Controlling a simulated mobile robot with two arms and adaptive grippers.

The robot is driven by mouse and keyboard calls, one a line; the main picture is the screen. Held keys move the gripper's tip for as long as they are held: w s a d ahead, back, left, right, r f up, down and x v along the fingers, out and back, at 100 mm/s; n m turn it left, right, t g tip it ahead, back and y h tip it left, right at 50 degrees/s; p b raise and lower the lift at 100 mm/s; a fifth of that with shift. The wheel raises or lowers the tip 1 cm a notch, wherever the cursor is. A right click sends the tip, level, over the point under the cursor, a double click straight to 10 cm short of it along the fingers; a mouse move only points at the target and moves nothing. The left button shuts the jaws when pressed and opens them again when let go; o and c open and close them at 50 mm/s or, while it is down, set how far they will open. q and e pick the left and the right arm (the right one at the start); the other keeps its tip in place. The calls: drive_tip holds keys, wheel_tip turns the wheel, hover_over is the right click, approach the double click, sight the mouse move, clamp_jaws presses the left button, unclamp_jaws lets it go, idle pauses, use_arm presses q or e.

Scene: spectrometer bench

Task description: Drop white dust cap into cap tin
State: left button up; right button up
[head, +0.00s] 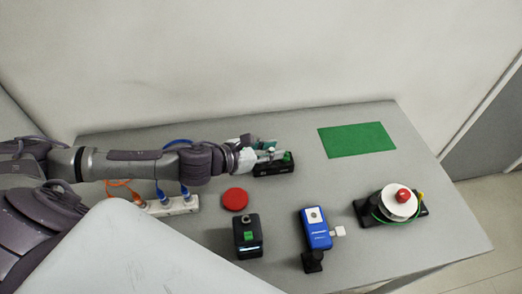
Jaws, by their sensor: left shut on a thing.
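My left gripper (268,153) is at the back middle of the bench, over a black block (274,168) with a green top. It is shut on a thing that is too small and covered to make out. A flat red round thing (235,199) lies below my left arm. I cannot tell for sure which thing is the cap tin. My right gripper is not in view.
A black box (247,238) with a green square stands at the front. A reel (397,203) with a white disc, red knob and green cable is at the right. A white power strip (172,206) with plugs lies below my arm. A green mat (357,140) is bare.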

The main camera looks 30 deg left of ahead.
use_arm(q)
drive_tip(key=s+d+r, duration=0.2)
drive_tip(key=d+r, duration=0.2)
drive_tip(key=d, duration=0.3)
drive_tip(key=shift+s+d+r, duration=0.15)
drive_tip(key=shift+d+r, duration=0.1)
drive_tip(key=shift+r, duration=0.05)
